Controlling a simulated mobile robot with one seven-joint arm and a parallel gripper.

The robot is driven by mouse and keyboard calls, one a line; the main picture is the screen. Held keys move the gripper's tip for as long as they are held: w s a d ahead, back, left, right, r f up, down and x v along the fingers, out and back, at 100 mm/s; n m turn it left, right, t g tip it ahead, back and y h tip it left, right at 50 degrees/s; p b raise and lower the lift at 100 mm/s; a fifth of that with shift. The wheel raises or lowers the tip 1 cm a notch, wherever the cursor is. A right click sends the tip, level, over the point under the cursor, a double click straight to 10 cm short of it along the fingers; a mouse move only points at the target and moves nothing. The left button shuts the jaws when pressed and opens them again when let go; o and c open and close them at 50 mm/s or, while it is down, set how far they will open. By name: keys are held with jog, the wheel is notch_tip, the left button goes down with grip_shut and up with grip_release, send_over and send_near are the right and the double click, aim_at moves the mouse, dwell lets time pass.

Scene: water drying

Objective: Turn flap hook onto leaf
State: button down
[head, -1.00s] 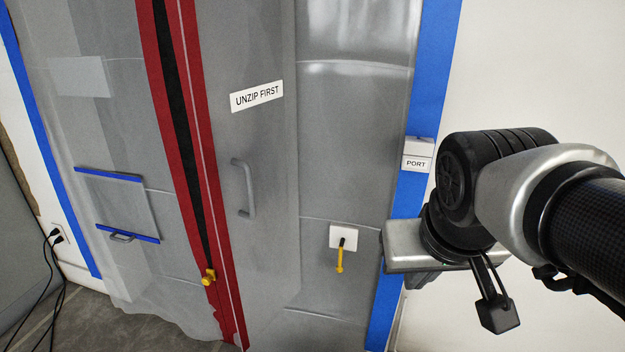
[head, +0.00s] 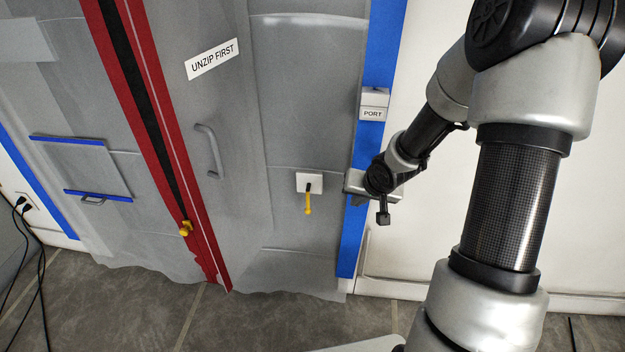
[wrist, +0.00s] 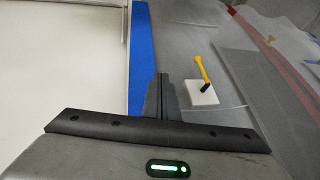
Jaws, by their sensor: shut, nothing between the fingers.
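The yellow flap hook (head: 308,203) hangs straight down from a black pivot on a small white plate (head: 317,180). The plate sits on the grey translucent leaf (head: 287,120). In the wrist view the hook (wrist: 201,68) and its plate (wrist: 203,94) lie just right of the fingertips. My gripper (head: 357,201) is at the right of the plate, in front of the blue edge strip, and apart from the hook. In the wrist view its fingers (wrist: 163,92) are together and empty.
A grey handle (head: 209,150) and an "UNZIP FIRST" label (head: 212,59) are on the sheet. A red-edged zip (head: 150,125) with a yellow pull (head: 186,228) runs left of them. A PORT box (head: 374,104) sits above my gripper. Cables (head: 38,265) hang at far left.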

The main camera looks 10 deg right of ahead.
aim_at(308, 202)
jog(key=a+f+y, duration=0.1)
jog(key=w+a+f+m+y, duration=0.1)
jog(key=a, duration=0.1)
jog(key=shift+w+a+f+t+p, duration=0.1)
jog(key=shift+a+f+t+p, duration=0.05)
jog(key=shift+f+t+p, duration=0.2)
jog(key=w+a+f+b, duration=0.5)
jog(key=w+f, duration=0.2)
jog(key=shift+w+a+f, duration=0.3)
jog(key=shift+a+f, duration=0.05)
jog(key=shift+f, duration=0.05)
dwell(0.4)
